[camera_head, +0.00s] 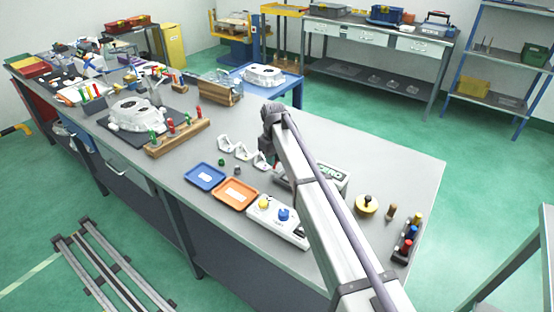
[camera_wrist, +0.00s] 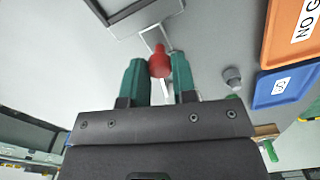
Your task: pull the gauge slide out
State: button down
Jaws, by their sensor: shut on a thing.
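The gauge is a grey box (camera_head: 334,180) with dark lettering on the bench, partly behind my arm. Its dark-edged body (camera_wrist: 125,12) shows at the top of the wrist view. A pale, narrow frame (camera_wrist: 153,36) runs from the box towards a red knob (camera_wrist: 160,64), and appears to be the slide. My gripper (camera_wrist: 160,72) has its green fingers on either side of the red knob and is shut on it. In the head view my arm hides the fingers and the knob. How far the slide stands out of the box I cannot tell.
A blue tray (camera_head: 204,177) and an orange tray (camera_head: 236,194) lie left of the gauge. Small white castings (camera_head: 226,144) stand behind them. A button box (camera_head: 278,222) stands in front. A yellow disc (camera_head: 367,206) and a rack (camera_head: 407,240) are at the right.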

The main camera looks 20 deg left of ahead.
jog(key=c, duration=0.9)
grip_release()
jog(key=shift+a, duration=0.15)
notch_tip(320, 180, up, 11)
jog(key=p, duration=1)
jog(key=shift+f+p, duration=0.1)
jog(key=shift+p, duration=0.3)
jog(key=s+d+m, duration=0.4)
jog(key=s+d, duration=0.4)
jog(key=d, duration=0.8)
jog(key=s+d+m, duration=0.4)
jog(key=s+d, duration=0.4)
jog(key=d, duration=0.9)
jog(key=s+d+m, duration=0.4)
jog(key=s+d, duration=0.4)
jog(key=d, duration=0.8)
jog(key=shift+s+d, duration=0.3)
jog(key=shift+d, duration=0.1)
